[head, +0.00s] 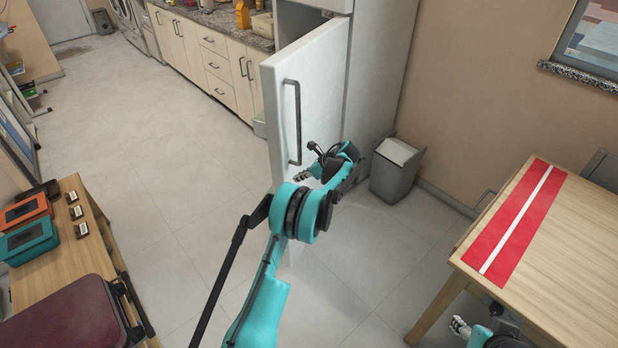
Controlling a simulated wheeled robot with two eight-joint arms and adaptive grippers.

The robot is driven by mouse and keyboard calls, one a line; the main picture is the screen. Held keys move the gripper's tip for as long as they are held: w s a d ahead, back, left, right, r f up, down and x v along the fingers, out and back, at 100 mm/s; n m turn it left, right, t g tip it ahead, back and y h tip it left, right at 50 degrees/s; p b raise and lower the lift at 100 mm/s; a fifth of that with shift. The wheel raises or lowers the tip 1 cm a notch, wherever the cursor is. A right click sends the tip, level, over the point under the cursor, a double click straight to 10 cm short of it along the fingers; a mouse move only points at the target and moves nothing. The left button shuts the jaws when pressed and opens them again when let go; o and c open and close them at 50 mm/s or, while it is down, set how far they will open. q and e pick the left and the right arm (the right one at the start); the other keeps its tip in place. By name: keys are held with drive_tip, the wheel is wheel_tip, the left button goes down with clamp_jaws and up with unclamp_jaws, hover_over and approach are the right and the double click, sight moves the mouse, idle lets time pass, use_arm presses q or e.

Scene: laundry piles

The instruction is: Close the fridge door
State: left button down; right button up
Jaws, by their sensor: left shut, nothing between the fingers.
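The fridge (387,60) stands at the upper middle against the wall. Its white door (325,75) is swung open toward me, with a long dark vertical handle (298,125) on its outer face. My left gripper (303,176) is shut and empty, in front of the door's lower part near the lower end of the handle. I cannot tell whether it touches the door. The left arm hides the door's bottom edge. My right gripper (460,326) is partly in view at the bottom right, by the wooden table; its finger opening is unclear.
A grey bin (397,168) stands beside the fridge. A wooden table (575,255) with a red and white runner (518,218) is at right. A low wooden bench (85,255) with boxes is at left. Counter cabinets (215,62) line the back. The tiled floor between is clear.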

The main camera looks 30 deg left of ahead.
sight(284, 176)
use_arm(q)
drive_tip(key=shift+a+r+b, duration=0.2)
drive_tip(key=shift+a+b, duration=0.35)
drive_tip(key=shift+a, duration=1.3)
